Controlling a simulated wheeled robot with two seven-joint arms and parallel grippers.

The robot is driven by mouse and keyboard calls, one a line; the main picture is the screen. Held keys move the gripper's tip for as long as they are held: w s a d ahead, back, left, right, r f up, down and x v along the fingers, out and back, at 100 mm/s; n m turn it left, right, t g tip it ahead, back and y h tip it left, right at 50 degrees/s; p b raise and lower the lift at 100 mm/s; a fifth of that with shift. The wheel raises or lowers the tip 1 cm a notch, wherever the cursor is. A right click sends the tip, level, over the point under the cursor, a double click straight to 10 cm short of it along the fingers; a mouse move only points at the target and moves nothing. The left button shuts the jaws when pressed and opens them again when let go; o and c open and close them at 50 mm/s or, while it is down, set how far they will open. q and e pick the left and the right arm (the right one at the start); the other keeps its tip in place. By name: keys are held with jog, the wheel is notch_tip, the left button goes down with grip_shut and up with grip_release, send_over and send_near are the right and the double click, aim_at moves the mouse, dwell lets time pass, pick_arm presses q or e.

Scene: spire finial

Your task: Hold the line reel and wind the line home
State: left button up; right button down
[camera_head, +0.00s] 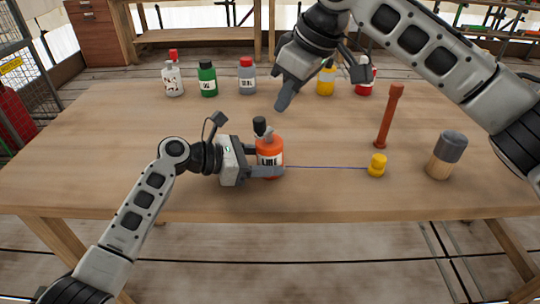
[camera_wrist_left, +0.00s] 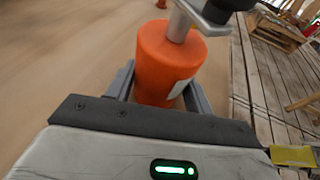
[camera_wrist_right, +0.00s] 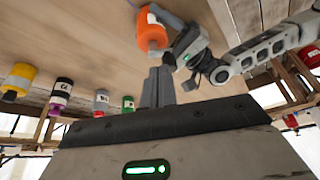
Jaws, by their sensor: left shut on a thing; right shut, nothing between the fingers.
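The orange line reel (camera_head: 269,148) stands near the table's front edge, with a crank and black knob (camera_head: 260,125) on top. My left gripper (camera_head: 268,172) is shut around its body; the left wrist view shows the orange reel (camera_wrist_left: 166,68) between the two fingers. A thin blue line (camera_head: 325,167) runs from the reel to a yellow bobbin-like piece (camera_head: 377,166) on the right. My right gripper (camera_head: 283,103) is shut and empty, above the table behind the reel. The right wrist view shows its closed fingers (camera_wrist_right: 157,85) and the reel (camera_wrist_right: 151,32) beyond them.
Several bottles stand along the back, including a green one (camera_head: 207,79) and a yellow one (camera_head: 326,80). A brown-red post (camera_head: 389,115) and a grey-topped wooden cylinder (camera_head: 446,155) stand at the right. The table's left part is clear.

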jog(key=shift+f, duration=1.3)
jog(key=shift+f, duration=0.15)
dwell(1.0)
jog(key=shift+f, duration=1.4)
jog(key=shift+a, duration=0.1)
